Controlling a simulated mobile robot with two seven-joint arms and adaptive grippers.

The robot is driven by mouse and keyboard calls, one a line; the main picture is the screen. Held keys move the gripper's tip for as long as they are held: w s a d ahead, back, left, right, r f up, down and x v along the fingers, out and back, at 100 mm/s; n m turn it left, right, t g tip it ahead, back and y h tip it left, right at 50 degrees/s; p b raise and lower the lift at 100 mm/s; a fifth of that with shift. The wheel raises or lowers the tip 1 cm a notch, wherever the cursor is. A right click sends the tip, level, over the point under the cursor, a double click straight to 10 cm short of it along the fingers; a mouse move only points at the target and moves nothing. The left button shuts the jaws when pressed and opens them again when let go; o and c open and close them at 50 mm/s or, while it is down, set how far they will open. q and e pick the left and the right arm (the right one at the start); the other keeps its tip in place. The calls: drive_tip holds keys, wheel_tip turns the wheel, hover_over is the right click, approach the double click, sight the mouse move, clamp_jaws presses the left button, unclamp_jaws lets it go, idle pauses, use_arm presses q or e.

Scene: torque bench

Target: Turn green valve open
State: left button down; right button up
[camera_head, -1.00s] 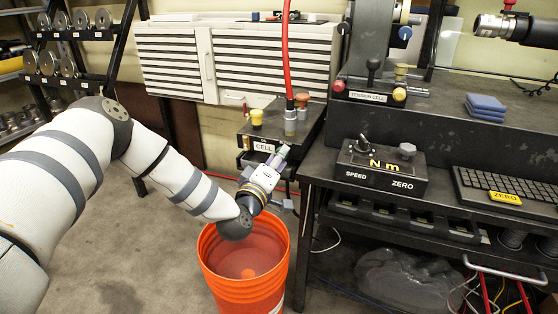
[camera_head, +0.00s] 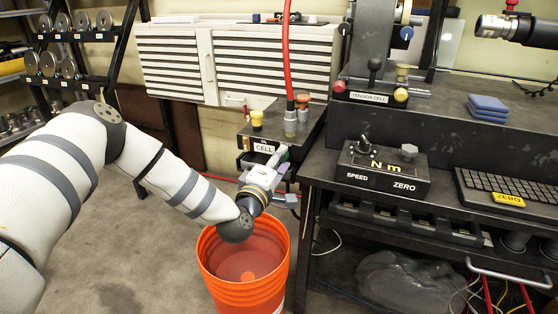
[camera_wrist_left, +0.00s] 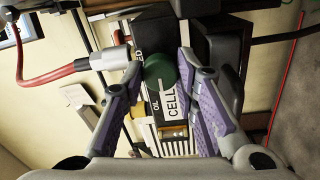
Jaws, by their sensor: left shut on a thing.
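The green valve (camera_wrist_left: 160,71) is a round dark-green knob on the front of the black box labelled CELL (camera_wrist_left: 172,103), seen turned sideways in the left wrist view. My left gripper (camera_wrist_left: 165,78) has its two purple-padded fingers on either side of the knob and is shut on it. In the head view my left gripper (camera_head: 279,158) is at the front of the CELL box (camera_head: 262,131), just below its label. There the fingers hide most of the knob. My right gripper is not in view.
An orange bucket (camera_head: 221,264) stands under my left wrist. A yellow knob (camera_head: 257,119) and a red hose (camera_head: 287,60) are on top of the CELL box.

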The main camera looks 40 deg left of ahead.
use_arm(q)
drive_tip(key=shift+d+f, duration=0.1)
drive_tip(key=c, duration=1.2)
unclamp_jaws()
drive_tip(key=shift+c, duration=0.2)
drive_tip(key=v, duration=1.2)
